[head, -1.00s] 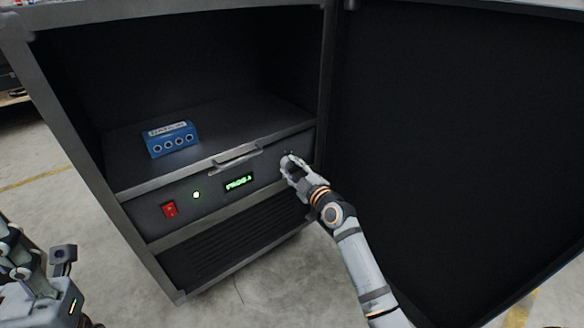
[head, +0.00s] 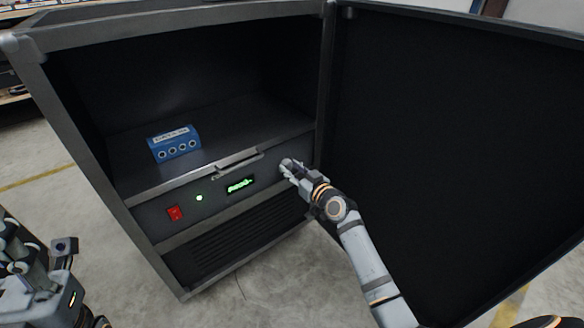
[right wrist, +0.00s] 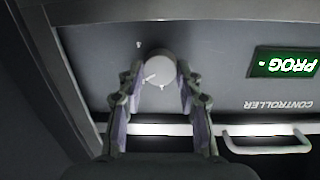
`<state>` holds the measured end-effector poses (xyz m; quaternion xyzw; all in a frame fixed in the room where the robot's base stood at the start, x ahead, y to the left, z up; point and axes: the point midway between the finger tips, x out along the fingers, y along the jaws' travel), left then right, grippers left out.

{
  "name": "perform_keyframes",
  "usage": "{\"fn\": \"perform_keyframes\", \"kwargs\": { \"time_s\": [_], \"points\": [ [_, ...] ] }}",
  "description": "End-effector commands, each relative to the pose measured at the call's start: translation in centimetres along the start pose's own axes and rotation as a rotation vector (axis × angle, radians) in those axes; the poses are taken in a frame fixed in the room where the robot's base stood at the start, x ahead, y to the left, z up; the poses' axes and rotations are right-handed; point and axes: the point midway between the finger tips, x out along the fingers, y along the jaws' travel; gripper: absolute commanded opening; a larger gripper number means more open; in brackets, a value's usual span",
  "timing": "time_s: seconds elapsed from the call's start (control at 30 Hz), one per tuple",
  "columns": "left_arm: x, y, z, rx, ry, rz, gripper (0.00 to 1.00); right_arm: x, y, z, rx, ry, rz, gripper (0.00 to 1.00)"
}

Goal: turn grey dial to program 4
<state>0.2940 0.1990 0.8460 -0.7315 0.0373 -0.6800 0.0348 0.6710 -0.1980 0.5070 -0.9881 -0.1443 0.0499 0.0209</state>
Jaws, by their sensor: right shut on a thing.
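The round grey dial (right wrist: 160,68) is on the controller's front panel, between the two fingers of my right gripper (right wrist: 158,88), which is shut on it. A short white mark shows on the dial's face in the right wrist view. In the head view my right gripper (head: 288,167) covers most of the dial. The green display (head: 240,185) beside it begins with PROG; in the upside-down wrist view the display (right wrist: 285,62) shows only a small mark after PROG, and I cannot read a number. My left gripper (head: 18,245) is at the left edge, away from the panel, its fingers unclear.
The panel also has a red switch (head: 175,213), a small lit lamp (head: 199,198) and a drawer-like handle (head: 238,161). A blue block with round sockets (head: 174,144) sits on the shelf above. The cabinet's dark door (head: 450,150) stands open close to my right arm.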

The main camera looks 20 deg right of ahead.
Motion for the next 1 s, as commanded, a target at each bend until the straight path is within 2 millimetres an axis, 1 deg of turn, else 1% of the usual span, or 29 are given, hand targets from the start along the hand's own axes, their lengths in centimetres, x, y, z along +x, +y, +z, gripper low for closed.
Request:
{"fn": "perform_keyframes", "kwargs": {
  "time_s": [0.03,0.4,1.0],
  "points": [
    [0.3,0.0,0.0,-0.001,0.0,0.0,0.33,0.0,0.0,0.0,0.041,-0.006,-0.004,0.04],
    [1.1,-0.1,-0.1,-0.009,-0.001,0.004,0.33,0.0,0.2,0.0,0.392,-0.027,-0.036,0.04],
    [1.6,-0.1,-0.2,-0.015,-0.001,0.006,0.33,0.0,0.4,0.2,0.951,-0.062,-0.085,0.04]
  ]
}}
